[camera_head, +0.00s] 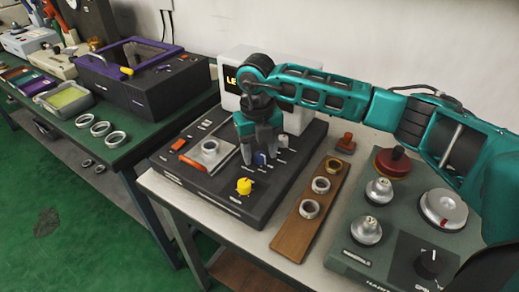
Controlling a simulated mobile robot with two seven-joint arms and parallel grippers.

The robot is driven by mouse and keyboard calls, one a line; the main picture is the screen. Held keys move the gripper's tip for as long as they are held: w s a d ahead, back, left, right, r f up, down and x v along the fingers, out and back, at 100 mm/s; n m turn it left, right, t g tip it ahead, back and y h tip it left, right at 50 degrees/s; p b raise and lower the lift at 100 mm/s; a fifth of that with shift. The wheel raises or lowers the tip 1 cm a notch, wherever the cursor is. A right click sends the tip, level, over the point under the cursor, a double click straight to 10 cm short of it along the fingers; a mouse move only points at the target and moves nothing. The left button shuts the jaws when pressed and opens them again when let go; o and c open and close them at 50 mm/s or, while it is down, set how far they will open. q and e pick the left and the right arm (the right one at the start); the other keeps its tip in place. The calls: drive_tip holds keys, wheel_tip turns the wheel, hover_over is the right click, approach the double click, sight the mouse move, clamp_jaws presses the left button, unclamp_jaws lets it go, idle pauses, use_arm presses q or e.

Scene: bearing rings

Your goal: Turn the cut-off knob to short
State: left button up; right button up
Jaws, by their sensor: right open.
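A yellow knob (244,186) stands on the front part of a dark flat instrument (222,200). A black knob (429,262) with a pale pointer mark sits on a dark panel of the grey-green machine at the lower right. The labels are too small to read, so I cannot tell which is the cut-off knob. My right gripper (259,156) points down over the dark instrument, behind the yellow knob and apart from it. My left gripper is out of view.
A wooden board (294,232) with metal rings lies between the instrument and the grey-green machine (375,250), which carries silver knobs and a round dial. A lit display box (231,76) stands behind. A purple-edged box (150,88) and loose rings are on the left bench.

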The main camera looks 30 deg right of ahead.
drive_tip(key=shift+c, duration=0.3)
clamp_jaws()
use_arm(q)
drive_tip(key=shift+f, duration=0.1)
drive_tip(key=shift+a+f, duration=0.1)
use_arm(e)
drive_tip(key=shift+n, duration=0.7)
drive_tip(key=shift+n+b, duration=0.55)
drive_tip(key=shift+n, duration=0.55)
drive_tip(key=shift+n+b, duration=0.3)
drive_tip(key=shift+n, duration=0.9)
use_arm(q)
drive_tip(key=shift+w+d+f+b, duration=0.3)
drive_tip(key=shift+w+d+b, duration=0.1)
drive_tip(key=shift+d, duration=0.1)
use_arm(e)
drive_tip(key=shift+n, duration=1.4)
